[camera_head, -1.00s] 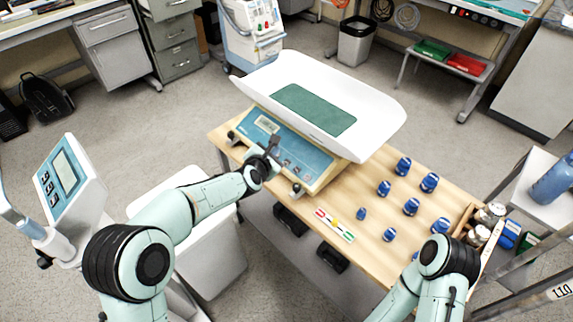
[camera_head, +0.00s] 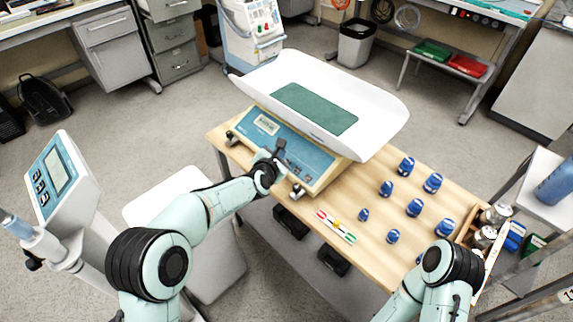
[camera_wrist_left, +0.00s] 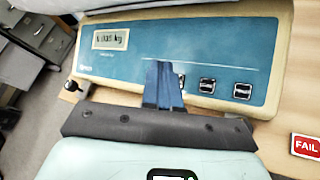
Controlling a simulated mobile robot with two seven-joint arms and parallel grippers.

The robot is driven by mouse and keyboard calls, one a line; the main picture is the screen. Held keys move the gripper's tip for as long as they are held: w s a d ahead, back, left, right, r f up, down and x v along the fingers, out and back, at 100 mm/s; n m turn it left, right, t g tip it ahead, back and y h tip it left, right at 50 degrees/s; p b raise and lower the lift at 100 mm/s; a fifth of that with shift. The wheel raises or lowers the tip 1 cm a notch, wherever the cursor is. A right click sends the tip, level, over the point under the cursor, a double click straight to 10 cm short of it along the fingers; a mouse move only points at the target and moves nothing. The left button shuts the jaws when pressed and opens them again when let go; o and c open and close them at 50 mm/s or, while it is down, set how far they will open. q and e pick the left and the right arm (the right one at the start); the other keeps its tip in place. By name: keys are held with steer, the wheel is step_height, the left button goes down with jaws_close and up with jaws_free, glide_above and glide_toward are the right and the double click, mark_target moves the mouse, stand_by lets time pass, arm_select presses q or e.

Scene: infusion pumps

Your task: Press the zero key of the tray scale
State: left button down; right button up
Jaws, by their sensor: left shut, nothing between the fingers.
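In the left wrist view the panel (camera_wrist_left: 210,50) shows a lit display (camera_wrist_left: 110,39) and a row of dark square keys; the middle key (camera_wrist_left: 207,86) and right key (camera_wrist_left: 242,91) show clear. My left gripper (camera_head: 279,148) is shut and empty, with its fingertips at the panel. In the left wrist view the fingers (camera_wrist_left: 163,82) partly cover the leftmost key; I cannot tell whether they touch it.
Several blue weights (camera_head: 414,207) stand on the wooden table (camera_head: 350,190) right of the scale. A strip with coloured marks (camera_head: 336,226) lies near the front edge. A wooden box with jars (camera_head: 484,236) stands at the right. A white monitor unit (camera_head: 58,172) stands at left.

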mark_target(287, 162)
arm_select(q)
steer(key=shift+w+d+f+b, duration=0.15)
steer(key=shift+f+b, duration=0.1)
steer(key=shift+f, duration=0.25)
steer(key=shift+w+d+f+b, duration=0.15)
steer(key=shift+f+b, duration=0.1)
steer(key=shift+f, duration=0.3)
steer(key=shift+w+d+f+b, duration=0.15)
steer(key=shift+f+b, duration=0.1)
steer(key=shift+f, duration=0.25)
arm_select(e)
steer(key=shift+w+d+f+t, duration=0.15)
steer(key=shift+w+f+t, duration=0.15)
steer(key=shift+w+f, duration=0.45)
steer(key=shift+s+f, duration=0.1)
arm_select(q)
steer(key=shift+w+d+f+b, duration=0.1)
steer(key=shift+f+b, duration=0.2)
steer(key=shift+f, duration=0.1)
arm_select(e)
steer(key=shift+f, duration=0.35)
